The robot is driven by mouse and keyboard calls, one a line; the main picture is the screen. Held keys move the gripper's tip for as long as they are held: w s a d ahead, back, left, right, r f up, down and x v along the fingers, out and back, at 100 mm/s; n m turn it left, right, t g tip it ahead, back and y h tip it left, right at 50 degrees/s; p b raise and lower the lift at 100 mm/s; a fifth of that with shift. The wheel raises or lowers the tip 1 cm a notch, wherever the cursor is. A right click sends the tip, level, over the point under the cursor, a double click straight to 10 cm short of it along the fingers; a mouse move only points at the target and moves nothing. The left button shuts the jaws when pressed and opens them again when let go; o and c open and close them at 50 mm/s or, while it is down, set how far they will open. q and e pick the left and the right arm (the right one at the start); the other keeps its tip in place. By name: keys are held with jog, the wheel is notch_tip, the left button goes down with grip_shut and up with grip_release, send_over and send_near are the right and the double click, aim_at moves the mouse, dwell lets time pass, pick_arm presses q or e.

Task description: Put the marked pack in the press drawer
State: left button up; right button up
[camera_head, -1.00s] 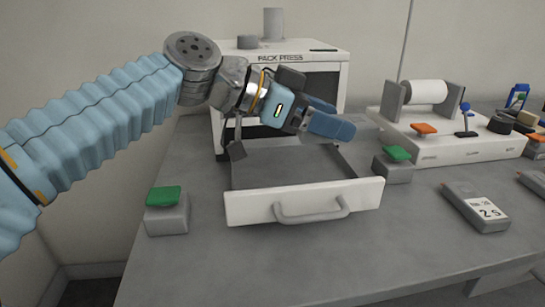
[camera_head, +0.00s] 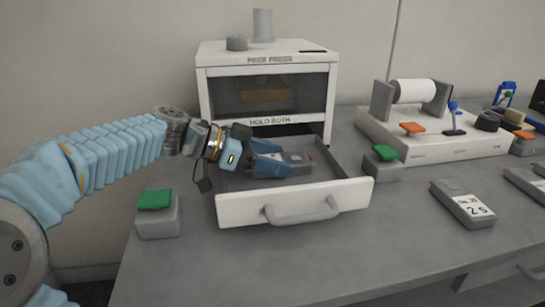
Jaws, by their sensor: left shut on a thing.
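The pack press (camera_head: 262,60) stands at the back of the table with its white-fronted drawer (camera_head: 240,209) pulled out. My left gripper (camera_head: 282,160) reaches into the open drawer from the left. It is shut on a grey pack (camera_head: 300,159), which is low in the drawer. I cannot tell whether the pack touches the drawer floor, and the gripper hides part of it. No clear mark shows on this pack. My right gripper is not in view.
Green buttons flank the drawer, one on the left (camera_head: 155,200) and one on the right (camera_head: 385,153). A grey pack labelled "2 S" (camera_head: 468,207) lies on the table at right, with another pack (camera_head: 525,182) beyond it. A white roller machine (camera_head: 435,143) stands behind.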

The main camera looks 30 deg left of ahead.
pick_arm(q)
jog(key=o, duration=1.2)
jog(key=v, duration=1.2)
jog(key=shift+b, duration=0.4)
